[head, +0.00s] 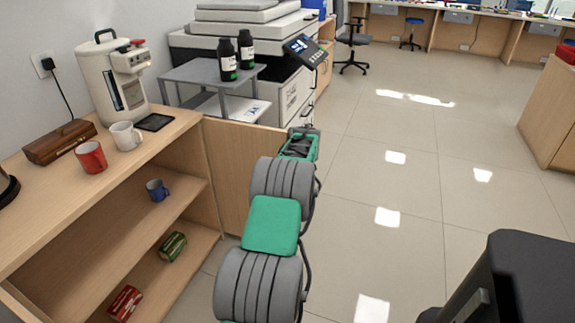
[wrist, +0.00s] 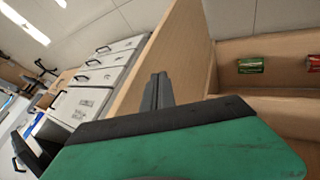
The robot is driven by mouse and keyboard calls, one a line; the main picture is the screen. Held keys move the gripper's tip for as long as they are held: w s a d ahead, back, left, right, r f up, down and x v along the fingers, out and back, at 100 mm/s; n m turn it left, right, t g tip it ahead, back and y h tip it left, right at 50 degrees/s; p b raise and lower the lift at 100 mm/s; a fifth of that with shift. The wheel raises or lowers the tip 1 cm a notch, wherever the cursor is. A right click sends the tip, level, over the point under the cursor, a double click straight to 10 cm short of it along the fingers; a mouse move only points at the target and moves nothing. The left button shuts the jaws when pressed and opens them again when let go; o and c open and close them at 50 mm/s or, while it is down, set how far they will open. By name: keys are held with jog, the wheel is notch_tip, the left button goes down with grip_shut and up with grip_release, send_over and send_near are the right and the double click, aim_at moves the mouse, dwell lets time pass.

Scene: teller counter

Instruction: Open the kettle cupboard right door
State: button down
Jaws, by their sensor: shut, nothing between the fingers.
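The kettle cupboard (head: 180,140) is on the left in the head view, with its shelves exposed. Its right door (head: 232,165) stands swung wide out from the right end of the cupboard. In the wrist view the door (wrist: 180,60) is a wooden panel running up the middle, with the cupboard interior to its right. My gripper (wrist: 158,90) is shut and empty, its fingers seen against the door's inner face. Whether they touch it I cannot tell. In the head view my arm hides the fingers and part of the door.
On the shelves are a blue mug (head: 157,190), a green box (head: 172,246) and a red box (head: 125,303). A white dispenser (head: 112,80), a white mug (head: 125,136) and a red mug (head: 91,157) stand on top. A grey cart (head: 205,75) and printer are behind.

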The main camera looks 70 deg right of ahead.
jog(key=s+a+r, duration=0.4)
jog(key=a+r, duration=0.4)
jog(key=a, duration=0.1)
jog(key=w+a+r+y+p, duration=0.2)
jog(key=w+a+r+p, duration=0.55)
jog(key=w+a, duration=0.75)
jog(key=w+a+r+n+y+p, duration=0.1)
jog(key=w+a+r+p, duration=0.2)
jog(key=a, duration=0.5)
jog(key=w+a+r+y, duration=0.1)
jog(key=w+a+r, duration=0.25)
jog(key=a, duration=0.55)
jog(key=s+a+r+y+p, duration=0.1)
jog(key=a+r+p, duration=0.2)
jog(key=a, duration=0.6)
jog(key=s+a+r+p, duration=0.1)
jog(key=a+r+p, duration=0.15)
jog(key=a, duration=0.55)
jog(key=s+a+p, duration=0.2)
jog(key=s+a, duration=0.2)
jog(key=a, duration=0.2)
jog(key=s+a+r+g+y+p, duration=0.1)
jog(key=s+a+p, duration=0.1)
jog(key=s+a, duration=0.2)
jog(key=a, duration=0.3)
jog(key=shift+s+r+n, duration=0.3)
jog(key=shift+s+n, duration=0.05)
jog(key=shift+n, duration=0.05)
jog(key=shift+s, duration=0.1)
